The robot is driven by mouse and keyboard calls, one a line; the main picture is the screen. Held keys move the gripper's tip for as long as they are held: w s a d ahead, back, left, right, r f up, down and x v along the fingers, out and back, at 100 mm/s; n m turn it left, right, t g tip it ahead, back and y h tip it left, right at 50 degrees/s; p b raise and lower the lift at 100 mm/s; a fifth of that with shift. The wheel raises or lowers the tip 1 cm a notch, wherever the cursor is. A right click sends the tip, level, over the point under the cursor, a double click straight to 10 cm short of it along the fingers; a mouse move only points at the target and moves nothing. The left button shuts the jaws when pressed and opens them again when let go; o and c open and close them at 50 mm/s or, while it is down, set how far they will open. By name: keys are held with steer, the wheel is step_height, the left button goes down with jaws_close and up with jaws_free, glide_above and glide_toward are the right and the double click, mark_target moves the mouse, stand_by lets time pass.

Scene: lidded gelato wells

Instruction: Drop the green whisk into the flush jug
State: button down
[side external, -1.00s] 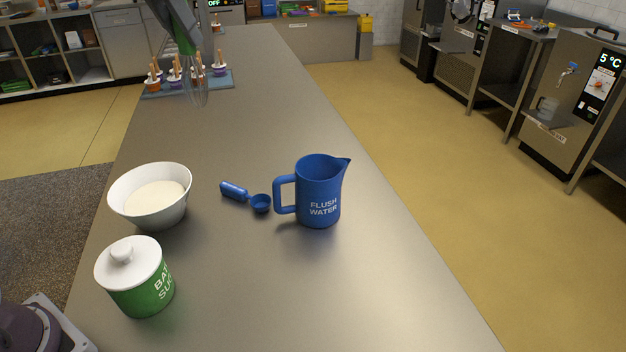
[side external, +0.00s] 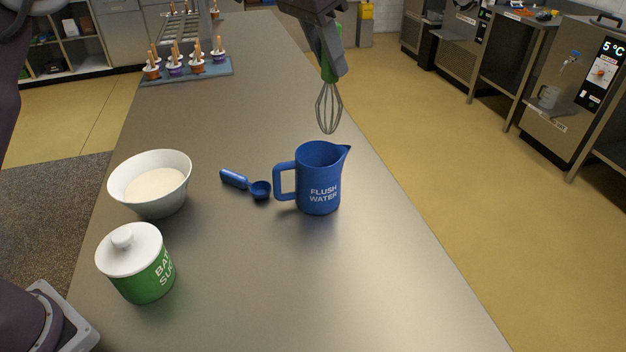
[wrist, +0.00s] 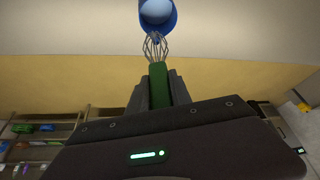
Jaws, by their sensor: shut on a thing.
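The green whisk (side external: 329,106) hangs from my gripper (side external: 331,62) with its wire end pointing down. My gripper is shut on the whisk's green handle, which also shows in the wrist view (wrist: 158,84). The blue flush jug (side external: 319,180), marked FLUSH WATER, stands upright on the counter with its handle to the left. In the side view the wires appear above and slightly right of the jug's mouth, apart from it. In the wrist view the jug (wrist: 172,24) lies just beyond the wire tips, with a pale blue surface inside.
A blue scoop (side external: 246,184) lies left of the jug on the steel counter (side external: 250,265). Farther left are a white bowl (side external: 125,186) of pale powder and a green lidded jar (side external: 147,285). A blue tray (side external: 222,69) of small cups stands at the back. The counter's right edge is close to the jug.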

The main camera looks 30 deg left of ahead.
mark_target(319, 108)
step_height(319, 108, down, 13)
steer(key=shift+r, duration=0.15)
stand_by(0.4)
steer(key=c, duration=1.1)
jaws_free()
steer(key=v, duration=0.7)
steer(key=shift+s, duration=0.1)
